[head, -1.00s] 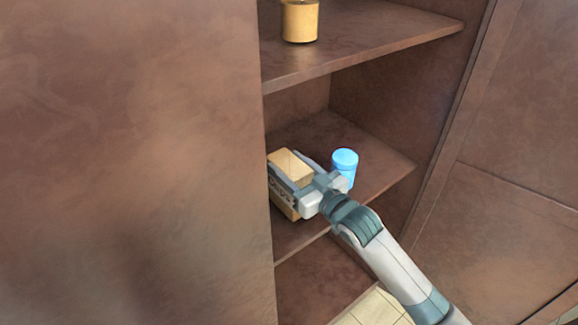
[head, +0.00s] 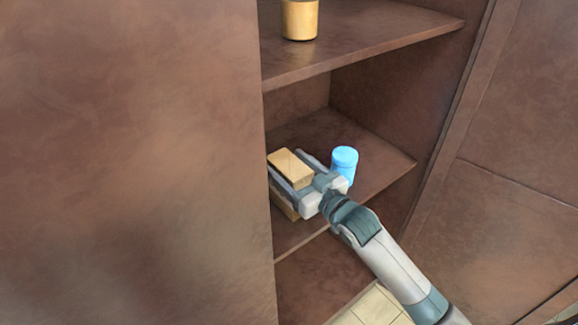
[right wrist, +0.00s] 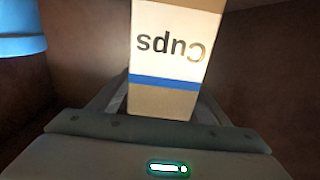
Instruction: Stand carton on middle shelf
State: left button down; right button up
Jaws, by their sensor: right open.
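The tan carton (head: 291,167) stands on the middle shelf (head: 335,130), near the dark panel at the left. My right gripper (head: 287,165) is open, with one finger on each side of the carton. In the right wrist view the carton (right wrist: 174,50) shows a pale face with the word "Cups" upside down and a blue stripe, between the spread fingers. The carton's lower part is partly hidden behind the gripper in the head view. My left gripper is not in view.
A blue cylindrical container (head: 344,163) stands on the same shelf just right of my gripper; it also shows at the left in the right wrist view (right wrist: 20,38). A tan canister (head: 300,20) stands on the upper shelf. The middle shelf's right part is clear.

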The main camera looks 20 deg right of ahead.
jog(key=shift+s+d+f, duration=0.1)
jog(key=shift+s+d, duration=0.1)
jog(key=shift+s, duration=0.35)
jog(key=b+v, duration=0.3)
jog(key=v, duration=0.6)
jog(key=shift+s, duration=0.15)
jog(key=shift+v, duration=0.8)
